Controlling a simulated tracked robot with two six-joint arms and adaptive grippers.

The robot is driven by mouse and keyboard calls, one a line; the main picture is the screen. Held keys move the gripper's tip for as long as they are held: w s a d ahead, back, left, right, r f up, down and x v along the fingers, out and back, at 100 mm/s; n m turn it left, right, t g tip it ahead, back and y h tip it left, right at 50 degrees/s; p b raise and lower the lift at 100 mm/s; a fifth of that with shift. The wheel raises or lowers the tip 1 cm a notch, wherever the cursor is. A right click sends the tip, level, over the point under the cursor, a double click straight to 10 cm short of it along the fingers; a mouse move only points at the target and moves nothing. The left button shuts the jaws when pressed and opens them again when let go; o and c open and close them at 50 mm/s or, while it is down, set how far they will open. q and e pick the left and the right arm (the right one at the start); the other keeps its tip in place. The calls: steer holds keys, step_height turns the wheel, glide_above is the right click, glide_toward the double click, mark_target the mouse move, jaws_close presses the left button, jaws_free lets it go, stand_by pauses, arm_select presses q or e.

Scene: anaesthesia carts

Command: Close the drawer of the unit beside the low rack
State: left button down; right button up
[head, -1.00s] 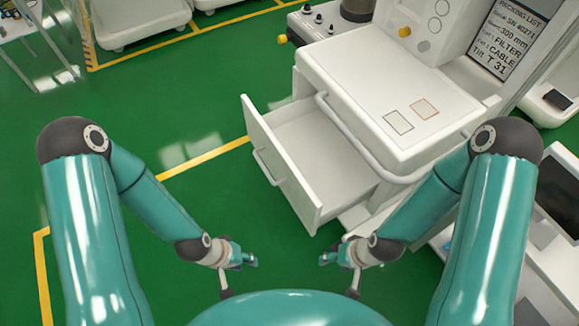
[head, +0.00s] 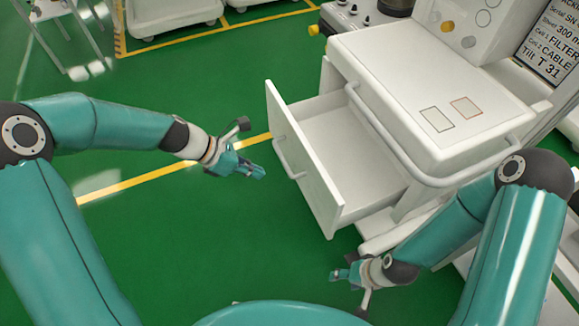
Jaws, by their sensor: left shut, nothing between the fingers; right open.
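The white unit (head: 400,75) stands right of centre in the head view, with a handrail along its front. Its drawer (head: 303,160) is pulled out toward the left and looks empty. The drawer handle (head: 288,158) is a pale bar on the drawer front. My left gripper (head: 260,173) is shut and empty, just left of the drawer front near the handle, with a small gap seen between them. My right gripper (head: 335,275) is open and empty, low in front of the unit, below the drawer's near corner. I cannot make out the low rack for sure.
A sign with printed text (head: 552,45) stands at the upper right. White wheeled carts (head: 170,15) stand at the far back left. The green floor (head: 170,235) left of the drawer is clear, crossed by a yellow line (head: 135,182).

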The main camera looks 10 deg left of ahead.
arm_select(q)
steer(key=w+a+r+t+b, duration=0.2)
steer(key=w+r, duration=0.1)
steer(key=w, duration=0.1)
steer(key=b, duration=0.3)
glide_toward(298, 155)
steer(key=x, duration=0.3)
steer(key=f+x, duration=0.1)
steer(key=x, duration=0.1)
steer(key=shift+s+a, duration=0.25)
steer(key=shift+s, duration=0.05)
steer(key=shift+w+d, duration=0.4)
steer(key=shift+d, duration=0.25)
arm_select(e)
step_height(298, 155, down, 7)
steer(key=shift+r, duration=0.15)
